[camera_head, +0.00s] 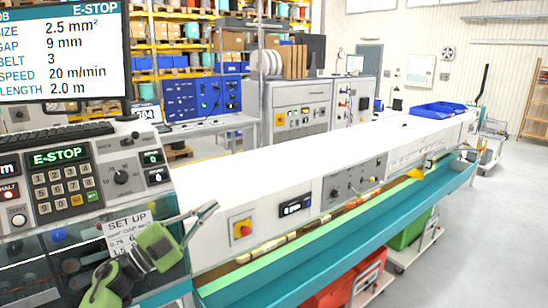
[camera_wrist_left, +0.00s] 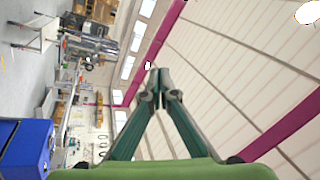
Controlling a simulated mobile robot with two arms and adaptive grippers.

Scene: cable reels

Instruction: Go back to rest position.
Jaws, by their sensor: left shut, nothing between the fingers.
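My left gripper (camera_head: 213,207) shows at the lower left of the head view, on a green wrist in front of the control panel (camera_head: 68,178) of the machine. Its fingers point up and to the right and look closed. In the left wrist view its two dark green fingers (camera_wrist_left: 160,88) meet at the tips with nothing between them. The wrist view is tilted and shows the hall's ceiling behind the fingers. My right gripper is in neither view.
A long white machine (camera_head: 330,150) with a teal front trough (camera_head: 330,245) runs from the lower left to the upper right. A red emergency button (camera_head: 242,229) sits on its front. Red (camera_head: 350,285) and green (camera_head: 408,232) crates stand below. Open floor (camera_head: 500,240) lies on the right.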

